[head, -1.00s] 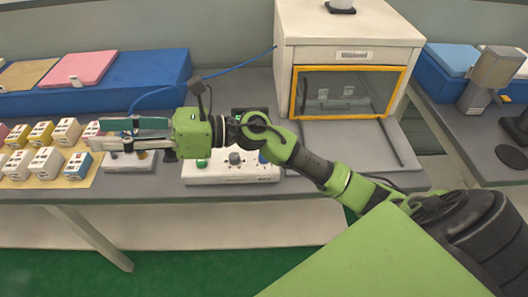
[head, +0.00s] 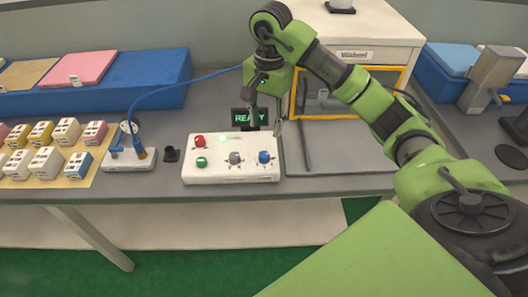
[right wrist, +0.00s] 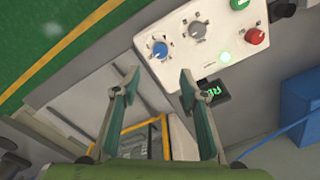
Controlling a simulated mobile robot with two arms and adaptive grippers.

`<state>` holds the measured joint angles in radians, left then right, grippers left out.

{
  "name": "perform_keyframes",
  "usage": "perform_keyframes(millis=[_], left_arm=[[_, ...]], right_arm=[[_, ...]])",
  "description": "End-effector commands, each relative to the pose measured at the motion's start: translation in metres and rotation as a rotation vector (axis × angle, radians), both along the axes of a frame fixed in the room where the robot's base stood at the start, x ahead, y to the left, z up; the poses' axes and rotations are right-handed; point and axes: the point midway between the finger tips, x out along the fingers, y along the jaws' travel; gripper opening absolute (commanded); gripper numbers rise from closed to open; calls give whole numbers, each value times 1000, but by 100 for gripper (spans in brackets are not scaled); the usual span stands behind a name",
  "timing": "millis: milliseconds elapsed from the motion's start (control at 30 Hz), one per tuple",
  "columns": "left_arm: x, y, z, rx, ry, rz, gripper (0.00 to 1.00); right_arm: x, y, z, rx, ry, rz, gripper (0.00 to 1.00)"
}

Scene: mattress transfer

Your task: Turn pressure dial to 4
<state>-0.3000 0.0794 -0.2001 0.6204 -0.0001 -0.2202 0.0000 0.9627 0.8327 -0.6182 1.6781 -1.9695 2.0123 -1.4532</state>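A white control panel (head: 188,173) lies on the grey bench. It carries a red knob (head: 199,141), a green knob (head: 201,161), a grey dial (head: 235,158) and a blue dial (head: 264,157); I cannot tell which sets pressure. A small green light (head: 224,138) glows near its back edge. A black display (head: 242,117) behind it reads READY. My right gripper (head: 265,122) is above the panel's back right, apart from it. In the right wrist view, its fingers (right wrist: 158,75) are open and empty, with the blue dial (right wrist: 159,49) just beyond them. My left gripper is not in view.
A white cabinet with an orange-framed window (head: 345,67) stands behind and right of the panel. A small white device (head: 128,163) with a blue cable stands to its left. Several labelled boxes (head: 46,163) sit farther left. Bench space in front of the panel is narrow.

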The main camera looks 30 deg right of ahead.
Motion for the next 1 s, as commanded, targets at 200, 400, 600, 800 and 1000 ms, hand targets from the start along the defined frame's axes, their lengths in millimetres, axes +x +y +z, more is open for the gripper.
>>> perform_keyframes(millis=[200,400,600,800,1000], left_arm=[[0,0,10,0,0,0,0],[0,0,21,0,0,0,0],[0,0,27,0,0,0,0],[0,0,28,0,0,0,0],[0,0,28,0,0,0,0]], right_arm=[[-1,2,-44,4,8,-1,39],[1,3,-85,5,7,-2,39],[3,4,-112,5,3,-1,39],[4,3,-122,3,0,-1,39],[4,3,-122,4,-1,-1,39]])
